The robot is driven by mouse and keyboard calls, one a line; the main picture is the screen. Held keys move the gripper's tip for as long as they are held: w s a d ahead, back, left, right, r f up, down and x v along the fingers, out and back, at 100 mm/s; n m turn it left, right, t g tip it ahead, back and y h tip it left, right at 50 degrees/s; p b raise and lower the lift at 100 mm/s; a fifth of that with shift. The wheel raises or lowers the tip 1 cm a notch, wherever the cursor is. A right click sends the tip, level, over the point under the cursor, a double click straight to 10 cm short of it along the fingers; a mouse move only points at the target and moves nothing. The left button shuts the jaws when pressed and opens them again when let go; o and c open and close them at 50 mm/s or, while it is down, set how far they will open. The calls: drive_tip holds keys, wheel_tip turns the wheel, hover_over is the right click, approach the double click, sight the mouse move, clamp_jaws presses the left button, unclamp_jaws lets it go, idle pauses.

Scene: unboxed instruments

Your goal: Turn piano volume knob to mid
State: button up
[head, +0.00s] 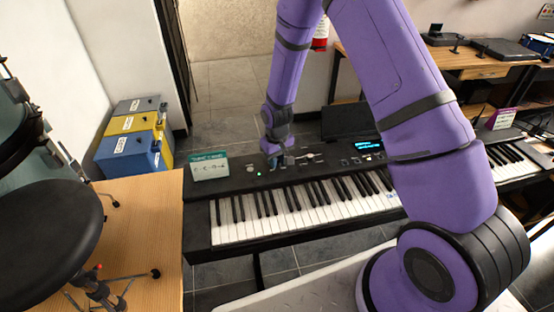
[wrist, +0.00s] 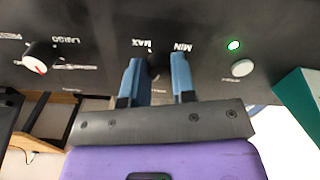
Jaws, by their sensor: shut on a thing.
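The piano (head: 232,182) is a black keyboard with white and black keys, on the floor area in the middle of the head view. My gripper (head: 275,156) is over the left part of its control panel. In the wrist view my gripper (wrist: 158,78) has its two blue fingers on either side of the dark volume knob (wrist: 154,64), shut on it. The labels MAX and MIN show upside down beside the fingers, MAX on the left and MIN on the right. The knob is mostly hidden between the fingers, so its pointer's direction is unclear.
A white knob (wrist: 37,58) with a red mark, by the label LARGO, is to the left. A round white button (wrist: 242,68) and a lit green light (wrist: 234,45) are to the right. A green card (head: 209,167) stands at the piano's left end. A wooden desk (head: 150,215) is left.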

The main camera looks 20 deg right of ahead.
drive_tip(key=shift+m, duration=1.5)
drive_tip(key=o, duration=0.9)
drive_tip(key=shift+r, duration=0.1)
wheel_tip(320, 180, up, 11)
drive_tip(key=shift+f, duration=0.15)
